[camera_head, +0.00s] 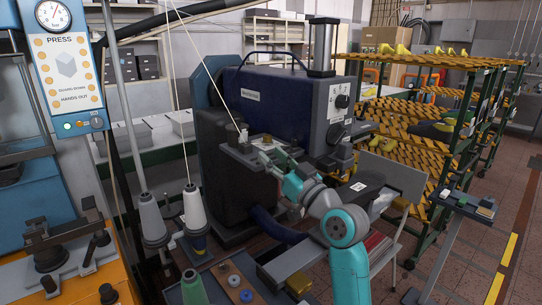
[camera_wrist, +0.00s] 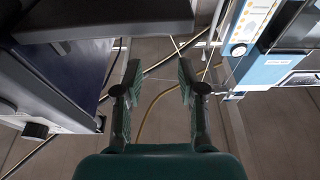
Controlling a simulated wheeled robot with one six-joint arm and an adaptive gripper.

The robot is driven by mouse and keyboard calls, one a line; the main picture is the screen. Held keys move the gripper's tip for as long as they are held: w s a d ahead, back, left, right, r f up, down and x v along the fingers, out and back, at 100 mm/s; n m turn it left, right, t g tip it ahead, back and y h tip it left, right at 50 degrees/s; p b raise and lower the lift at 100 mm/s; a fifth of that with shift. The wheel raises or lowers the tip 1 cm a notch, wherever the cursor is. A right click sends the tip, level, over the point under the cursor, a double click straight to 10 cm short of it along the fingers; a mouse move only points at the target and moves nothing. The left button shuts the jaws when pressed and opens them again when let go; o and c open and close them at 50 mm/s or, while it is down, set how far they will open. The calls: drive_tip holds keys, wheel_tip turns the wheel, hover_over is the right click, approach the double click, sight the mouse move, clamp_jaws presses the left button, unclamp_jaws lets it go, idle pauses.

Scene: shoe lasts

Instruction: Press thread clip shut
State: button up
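In the head view a thin white thread runs down to a small pale fitting (camera_head: 243,136) on top of the dark machine head (camera_head: 226,160). This may be the thread clip, but it is too small to tell whether it is open or shut. My gripper (camera_head: 268,155) is just to the right of it and slightly lower in the picture, over the machine's front. In the wrist view my gripper (camera_wrist: 160,88) has its two fingers well apart, with nothing between them but the floor and cables behind. I cannot make out the clip in the wrist view.
The blue machine body (camera_head: 270,98) stands behind my gripper. Thread cones (camera_head: 194,207) stand at the lower left. A press panel (camera_head: 65,75) is at the left. A small stand (camera_head: 465,203) is at right front.

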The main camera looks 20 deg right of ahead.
sight(244, 130)
drive_tip(key=w+a+r+g, duration=0.1)
drive_tip(key=w, duration=0.2)
drive_tip(key=w+a+r+g, duration=0.1)
drive_tip(key=w, duration=0.3)
drive_tip(key=w+a+r+g+h, duration=0.1)
drive_tip(key=w+r, duration=0.1)
drive_tip(key=w, duration=0.2)
drive_tip(key=shift+a, duration=0.25)
drive_tip(key=shift+f, duration=0.1)
clamp_jaws()
